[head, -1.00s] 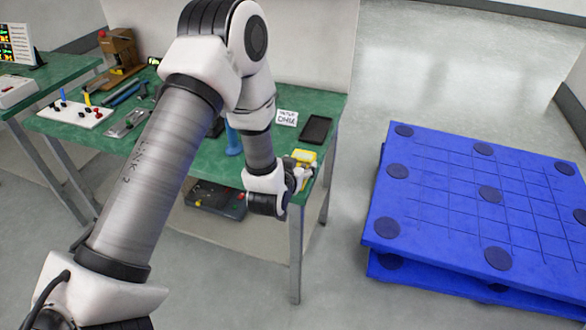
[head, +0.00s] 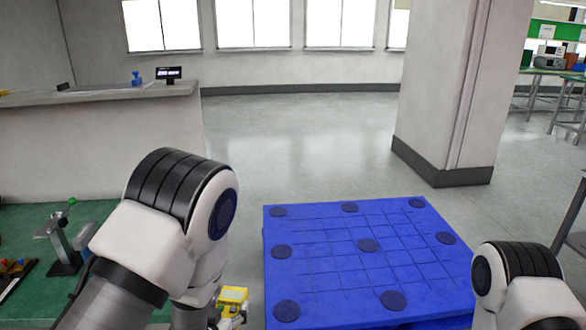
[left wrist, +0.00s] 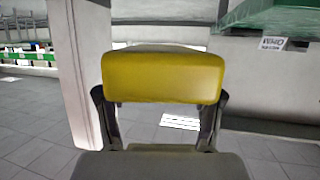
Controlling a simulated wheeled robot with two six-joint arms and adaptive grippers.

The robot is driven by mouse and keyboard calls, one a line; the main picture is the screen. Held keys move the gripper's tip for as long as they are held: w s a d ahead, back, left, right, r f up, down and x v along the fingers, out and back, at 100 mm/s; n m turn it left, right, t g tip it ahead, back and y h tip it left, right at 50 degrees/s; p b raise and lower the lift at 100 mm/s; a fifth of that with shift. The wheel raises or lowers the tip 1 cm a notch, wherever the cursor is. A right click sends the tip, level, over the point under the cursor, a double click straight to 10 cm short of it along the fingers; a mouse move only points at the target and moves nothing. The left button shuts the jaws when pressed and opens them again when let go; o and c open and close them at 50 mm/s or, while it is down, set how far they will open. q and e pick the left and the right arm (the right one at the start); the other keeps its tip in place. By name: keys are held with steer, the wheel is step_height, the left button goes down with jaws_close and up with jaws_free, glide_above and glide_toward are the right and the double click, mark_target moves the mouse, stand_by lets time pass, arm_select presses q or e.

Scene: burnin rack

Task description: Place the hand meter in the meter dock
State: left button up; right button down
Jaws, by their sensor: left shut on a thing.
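The hand meter, a yellow block, shows at the bottom of the head view (head: 233,294) and large in the left wrist view (left wrist: 163,78). My left gripper (head: 227,316) is shut on it, with a dark finger at each side in the left wrist view (left wrist: 155,118). The meter is held in the air, apart from the bench. I cannot make out the meter dock in either current view. A white card with upside-down lettering (left wrist: 272,43) shows at the green bench edge in the left wrist view. My right gripper is out of view.
A stacked blue pallet (head: 330,262) stands on the floor right of the held meter. The green bench (head: 20,220) with a small stand (head: 62,245) is at left. A grey counter (head: 100,97) lies behind it. A pillar (head: 440,90) stands farther back; open floor surrounds it.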

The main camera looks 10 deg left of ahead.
arm_select(q)
steer(key=shift+w+f, duration=0.15)
steer(key=shift+w, duration=0.15)
steer(key=w+a+n+y, duration=0.1)
steer(key=a, duration=0.3)
steer(key=w+a+y, duration=0.1)
steer(key=w+a, duration=0.1)
steer(key=a, duration=0.3)
steer(key=w+a+n+y, duration=0.1)
steer(key=a, duration=0.4)
steer(key=shift+w+r+n+g, duration=0.25)
steer(key=shift+n+g, duration=0.05)
steer(key=shift+d, duration=0.2)
